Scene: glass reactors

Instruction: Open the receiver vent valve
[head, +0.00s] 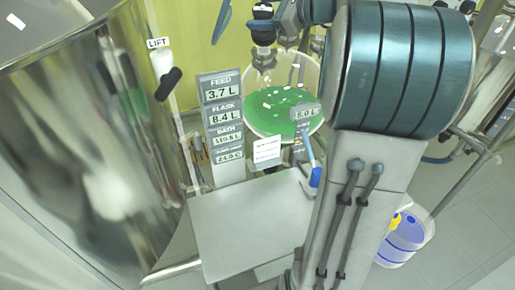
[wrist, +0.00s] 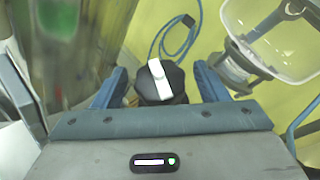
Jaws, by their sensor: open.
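In the wrist view my gripper (wrist: 160,70) is open, with one blue finger on each side of a black knob (wrist: 153,88). The knob has a white bar across its top, turned slightly off upright in the picture. Gaps show between the knob and both fingers, so it is not gripped. No label shows on the knob, so I cannot tell for certain that it is the receiver vent valve. In the head view my own arm fills much of the right side and hides part of the glassware.
The head view shows a readout panel (head: 221,122), a round vessel with green contents (head: 268,110), a large shiny metal cylinder (head: 75,130) at left and a bucket (head: 408,238) at lower right. A blue hose (wrist: 190,35) and a clear vessel (wrist: 235,60) lie beyond my gripper.

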